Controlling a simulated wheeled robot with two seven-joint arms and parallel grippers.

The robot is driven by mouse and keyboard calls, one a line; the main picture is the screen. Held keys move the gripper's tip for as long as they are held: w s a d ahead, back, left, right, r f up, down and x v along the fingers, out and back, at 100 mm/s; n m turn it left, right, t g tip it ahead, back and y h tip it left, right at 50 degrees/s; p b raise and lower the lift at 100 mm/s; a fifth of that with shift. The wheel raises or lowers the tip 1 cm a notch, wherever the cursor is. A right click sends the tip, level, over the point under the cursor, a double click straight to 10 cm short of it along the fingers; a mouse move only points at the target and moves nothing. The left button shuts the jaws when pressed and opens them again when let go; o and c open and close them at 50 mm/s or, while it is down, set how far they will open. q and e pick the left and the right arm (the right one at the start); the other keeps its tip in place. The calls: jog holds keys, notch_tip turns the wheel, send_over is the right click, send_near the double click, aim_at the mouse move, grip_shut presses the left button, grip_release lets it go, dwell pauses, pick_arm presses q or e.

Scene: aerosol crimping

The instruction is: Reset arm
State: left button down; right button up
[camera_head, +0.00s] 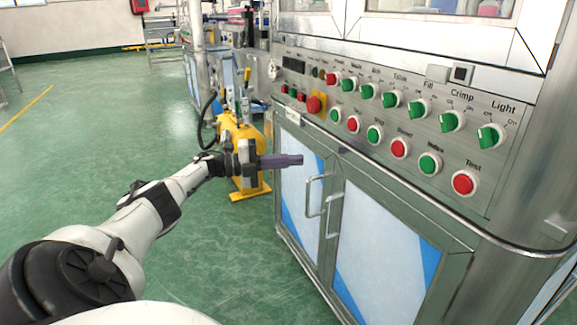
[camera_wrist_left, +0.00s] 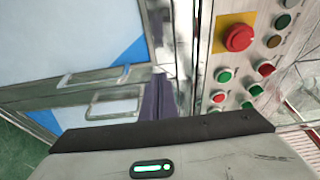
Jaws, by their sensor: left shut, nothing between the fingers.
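My left arm reaches in from the left in the head view. Its left gripper (camera_head: 300,160) is shut and empty, with its dark purple fingers pointing right, in front of the cabinet doors and below the control panel. The fingers also show in the left wrist view (camera_wrist_left: 158,98), close together. The control panel (camera_head: 330,98) carries several green knobs and red and green buttons. A red emergency button (camera_head: 314,104) on a yellow plate sits above the gripper; it shows large in the left wrist view (camera_wrist_left: 238,38). I cannot tell the exact gap to the cabinet. My right gripper is not in view.
The steel cabinet has door handles (camera_head: 329,215) that stick out below and right of the gripper. A yellow machine base (camera_head: 240,135) stands behind my left wrist. The green floor (camera_head: 90,120) at the left is open.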

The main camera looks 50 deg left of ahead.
pick_arm(q)
jog(key=shift+s+a+b, duration=0.1)
jog(key=shift+a+b, duration=0.3)
jog(key=shift+a, duration=0.15)
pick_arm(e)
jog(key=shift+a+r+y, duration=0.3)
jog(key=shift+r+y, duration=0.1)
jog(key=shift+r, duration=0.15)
pick_arm(q)
jog(key=shift+r, duration=0.15)
